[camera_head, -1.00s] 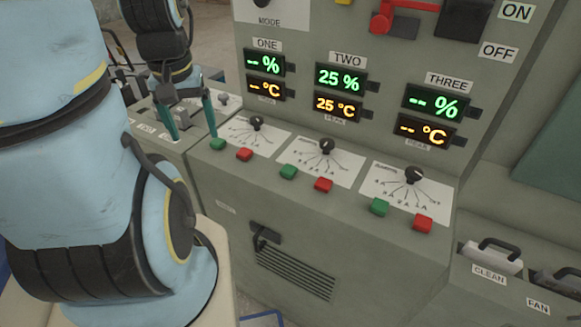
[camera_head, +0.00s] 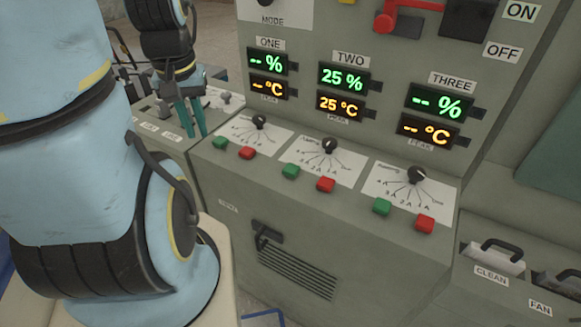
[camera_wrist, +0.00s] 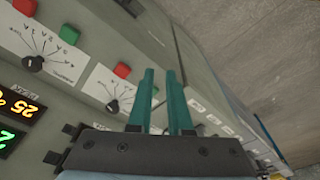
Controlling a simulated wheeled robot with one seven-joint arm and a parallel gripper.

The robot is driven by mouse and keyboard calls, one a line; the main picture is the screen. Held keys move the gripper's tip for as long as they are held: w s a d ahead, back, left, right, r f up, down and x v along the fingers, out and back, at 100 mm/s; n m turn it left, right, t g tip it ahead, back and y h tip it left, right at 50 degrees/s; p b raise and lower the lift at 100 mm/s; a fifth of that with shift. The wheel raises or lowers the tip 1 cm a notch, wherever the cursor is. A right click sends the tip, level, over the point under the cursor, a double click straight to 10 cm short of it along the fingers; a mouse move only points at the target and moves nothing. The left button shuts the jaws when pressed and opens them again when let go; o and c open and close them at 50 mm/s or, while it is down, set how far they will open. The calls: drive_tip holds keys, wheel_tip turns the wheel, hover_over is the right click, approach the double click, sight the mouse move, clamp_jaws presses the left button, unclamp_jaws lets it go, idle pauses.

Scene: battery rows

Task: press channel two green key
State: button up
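The channel two green key (camera_head: 290,171) sits on the sloped ledge under the TWO displays (camera_head: 342,91), left of the channel two red key (camera_head: 326,185). It also shows in the wrist view (camera_wrist: 68,33), at upper left and clear of the fingers. Display TWO reads 25 % and 25 °C. My gripper (camera_head: 196,136) points down at the left of the ledge, left of channel one's green key (camera_head: 220,143) and apart from the channel two key. Its teal fingers (camera_wrist: 160,70) have a narrow gap between them, with nothing in it.
Channel one's red key (camera_head: 247,153) and dial (camera_head: 260,121) lie between my gripper and channel two. Channel three's keys (camera_head: 382,207) are farther right. A red lever (camera_head: 385,22) juts out above the displays. The air over the ledge looks free.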

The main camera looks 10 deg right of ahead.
clamp_jaws()
idle(0.8)
